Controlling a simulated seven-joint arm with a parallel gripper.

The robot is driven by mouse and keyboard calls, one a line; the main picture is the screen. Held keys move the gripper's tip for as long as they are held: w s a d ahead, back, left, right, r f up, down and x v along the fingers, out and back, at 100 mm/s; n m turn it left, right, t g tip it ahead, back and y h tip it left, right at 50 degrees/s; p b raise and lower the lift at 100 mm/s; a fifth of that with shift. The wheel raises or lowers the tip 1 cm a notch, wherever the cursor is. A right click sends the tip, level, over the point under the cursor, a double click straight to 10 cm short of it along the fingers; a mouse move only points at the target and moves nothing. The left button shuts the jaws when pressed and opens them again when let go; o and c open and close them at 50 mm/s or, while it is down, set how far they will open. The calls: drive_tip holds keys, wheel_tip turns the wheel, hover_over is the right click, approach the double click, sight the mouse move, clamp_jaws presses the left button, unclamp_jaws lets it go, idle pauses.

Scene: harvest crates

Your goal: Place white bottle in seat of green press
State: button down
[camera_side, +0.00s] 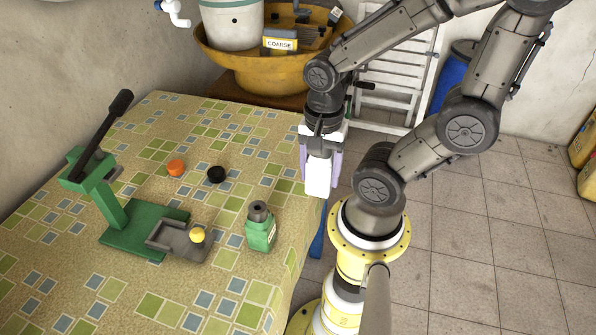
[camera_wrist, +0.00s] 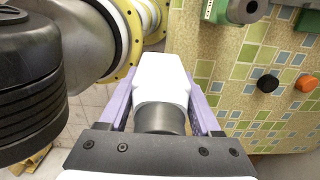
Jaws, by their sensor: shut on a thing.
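My gripper (camera_side: 320,165) is shut on the white bottle (camera_side: 319,178), holding it above the right edge of the table. In the wrist view the white bottle (camera_wrist: 160,82) sits between the purple fingers, its grey neck towards the gripper. The green press (camera_side: 128,215) stands at the left of the table, lever raised. Its grey seat (camera_side: 172,240) is at the front of the base, with a yellow round thing (camera_side: 197,235) at its right side. The press is well to the left of my gripper.
A green bottle (camera_side: 261,228) with a grey cap stands between the seat and the table's right edge. An orange cap (camera_side: 176,168) and a black cap (camera_side: 216,174) lie behind the press. A yellow basin (camera_side: 262,72) stands beyond the table.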

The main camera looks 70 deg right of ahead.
drive_tip(key=shift+s+a+r, duration=0.1)
drive_tip(key=shift+s+r, duration=0.15)
drive_tip(key=shift+s, duration=0.25)
drive_tip(key=shift+s+a+r, duration=0.1)
drive_tip(key=shift+s+r, duration=0.1)
drive_tip(key=shift+s, duration=0.25)
drive_tip(key=shift+m, duration=0.3)
drive_tip(key=w+a+r, duration=0.2)
drive_tip(key=w+a, duration=0.1)
drive_tip(key=w, duration=0.6)
drive_tip(key=w+a+r, duration=0.2)
drive_tip(key=w+a, duration=0.2)
drive_tip(key=w, duration=0.5)
drive_tip(key=shift+n, duration=0.6)
drive_tip(key=w+a+f, duration=0.2)
drive_tip(key=w+f, duration=0.1)
drive_tip(key=w, duration=0.2)
drive_tip(key=w+a+f, duration=0.3)
drive_tip(key=w+f, duration=0.1)
drive_tip(key=w+a+f, duration=0.3)
drive_tip(key=w+f, duration=0.1)
drive_tip(key=w, duration=0.1)
drive_tip(key=shift+w+a+f, duration=0.1)
drive_tip(key=shift+w+f, duration=0.15)
drive_tip(key=shift+w, duration=0.1)
drive_tip(key=shift+w+f, duration=0.1)
drive_tip(key=shift+f, duration=1.55)
